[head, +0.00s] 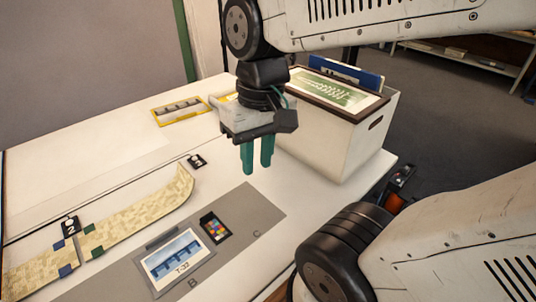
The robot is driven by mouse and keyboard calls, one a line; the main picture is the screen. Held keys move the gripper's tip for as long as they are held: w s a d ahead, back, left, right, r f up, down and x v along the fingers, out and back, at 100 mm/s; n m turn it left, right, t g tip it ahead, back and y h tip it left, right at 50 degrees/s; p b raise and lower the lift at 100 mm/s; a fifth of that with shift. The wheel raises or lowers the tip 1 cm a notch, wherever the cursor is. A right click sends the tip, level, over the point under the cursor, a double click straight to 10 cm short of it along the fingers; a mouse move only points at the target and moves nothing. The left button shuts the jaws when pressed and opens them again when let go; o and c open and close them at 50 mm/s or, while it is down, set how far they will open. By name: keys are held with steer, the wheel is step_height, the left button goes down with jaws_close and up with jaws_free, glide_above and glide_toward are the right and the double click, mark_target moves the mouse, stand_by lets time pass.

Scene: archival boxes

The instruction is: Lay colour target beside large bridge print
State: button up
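The colour target (215,227), a small black card with coloured patches, lies flat on the grey mat (257,212).
A white box (340,145) with a framed green print (338,92) on top stands at the right. A yellow-framed bridge picture (181,110) lies at the back. A curved tan strip (140,220) with clips and numbered tags runs along the left. The mat's right end is clear.

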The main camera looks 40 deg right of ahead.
steer(key=shift+s+d+r+n+t+h, duration=0.2)
steer(key=shift+s+n+t, duration=0.15)
steer(key=shift+s, duration=0.2)
steer(key=shift+s+d+r+n+t+h, duration=0.1)
steer(key=shift+s+r+n+t+h, duration=0.2)
steer(key=shift+s, duration=0.25)
